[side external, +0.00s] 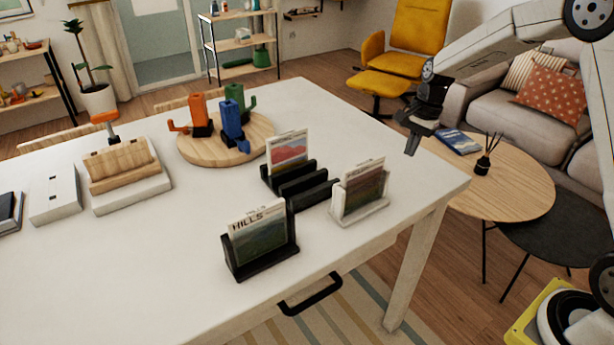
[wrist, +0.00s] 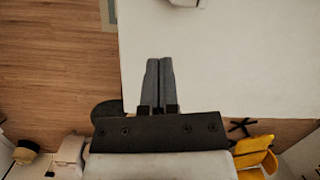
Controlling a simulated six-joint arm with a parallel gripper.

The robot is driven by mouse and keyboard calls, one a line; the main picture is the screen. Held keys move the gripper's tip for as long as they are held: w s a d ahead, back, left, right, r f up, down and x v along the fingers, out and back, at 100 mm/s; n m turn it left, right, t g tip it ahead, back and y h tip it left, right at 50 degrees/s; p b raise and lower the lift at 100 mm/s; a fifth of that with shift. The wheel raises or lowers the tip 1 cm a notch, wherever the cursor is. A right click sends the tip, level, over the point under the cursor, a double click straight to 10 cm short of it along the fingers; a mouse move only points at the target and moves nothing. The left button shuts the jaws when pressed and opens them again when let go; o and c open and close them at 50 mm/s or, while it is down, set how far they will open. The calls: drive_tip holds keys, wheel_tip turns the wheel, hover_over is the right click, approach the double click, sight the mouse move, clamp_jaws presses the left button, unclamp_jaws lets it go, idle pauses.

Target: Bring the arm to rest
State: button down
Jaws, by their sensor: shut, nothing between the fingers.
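My gripper (side external: 411,147) is at the right end of the white table (side external: 130,262) in the side external view, held above the table's right edge with its fingers pointing down. It is shut and empty. In the wrist view the two grey fingers (wrist: 158,65) lie together, with the white tabletop (wrist: 240,75) behind and to the right of them. Nothing touches the fingers in either view.
Card holders stand on the table, one with a "HILLS" card (side external: 260,241) and one white (side external: 361,192). A round wooden board (side external: 190,150) bears orange, blue and green objects. A wooden side table (side external: 530,191) stands right of the table. The tabletop's right corner is clear.

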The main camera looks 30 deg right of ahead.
drive_tip(key=s+a+f+n+t+h, duration=0.1)
drive_tip(key=s+a+n, duration=0.5)
drive_tip(key=s+n, duration=0.1)
drive_tip(key=s+a+n+t+h, duration=0.1)
drive_tip(key=s+a+n, duration=0.4)
drive_tip(key=s+n, duration=0.3)
drive_tip(key=s, duration=0.2)
drive_tip(key=shift+s+a+f, duration=0.3)
drive_tip(key=shift+a+f, duration=0.1)
